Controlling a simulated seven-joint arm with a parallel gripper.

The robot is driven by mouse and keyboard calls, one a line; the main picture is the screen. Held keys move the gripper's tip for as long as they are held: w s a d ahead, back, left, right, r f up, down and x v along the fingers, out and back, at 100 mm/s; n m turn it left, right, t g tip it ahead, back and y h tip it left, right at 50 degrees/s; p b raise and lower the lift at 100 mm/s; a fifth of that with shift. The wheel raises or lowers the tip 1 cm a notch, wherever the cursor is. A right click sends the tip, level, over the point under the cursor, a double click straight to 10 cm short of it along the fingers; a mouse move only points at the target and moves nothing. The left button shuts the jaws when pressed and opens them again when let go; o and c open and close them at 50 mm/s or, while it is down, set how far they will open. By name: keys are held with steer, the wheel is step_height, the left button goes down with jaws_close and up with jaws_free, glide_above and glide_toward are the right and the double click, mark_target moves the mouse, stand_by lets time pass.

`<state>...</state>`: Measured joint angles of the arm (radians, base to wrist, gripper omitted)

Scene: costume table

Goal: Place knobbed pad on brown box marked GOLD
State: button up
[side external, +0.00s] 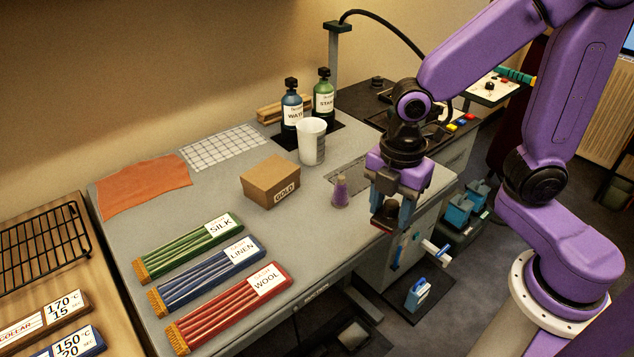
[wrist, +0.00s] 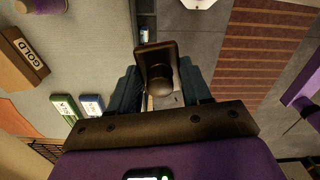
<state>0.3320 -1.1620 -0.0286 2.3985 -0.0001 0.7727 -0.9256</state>
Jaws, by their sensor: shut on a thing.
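The brown box marked GOLD (side external: 268,185) sits closed on the grey table, left of my gripper. It also shows at the left edge of the wrist view (wrist: 20,62). My gripper (side external: 391,211) is beyond the table's right edge, raised above the floor. It is shut on the knobbed pad, a dark brown plate with a round knob (wrist: 158,58), seen between the fingers in the wrist view. In the side view only a small dark part of the pad (side external: 382,224) shows under the fingers; the rest is hidden.
A white cup (side external: 311,141) and blue (side external: 291,110) and green (side external: 323,100) bottles stand behind. Labelled bundles, SILK (side external: 195,243), LINEN and WOOL, lie in front. An orange cloth (side external: 145,186) lies left.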

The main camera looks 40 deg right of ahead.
steer(key=w+r+m, duration=0.1)
steer(key=w+r, duration=0.2)
steer(key=w, duration=0.5)
steer(key=w+r+m, duration=0.1)
steer(key=w+r, duration=0.2)
steer(key=w, duration=0.5)
glide_above(277, 177)
step_height(277, 177, down, 9)
steer(key=shift+s+d, duration=0.1)
steer(key=shift+s, duration=0.05)
steer(key=shift+f, duration=1.75)
steer(key=o, duration=1.1)
steer(key=shift+f, duration=0.15)
steer(key=shift+c, duration=0.2)
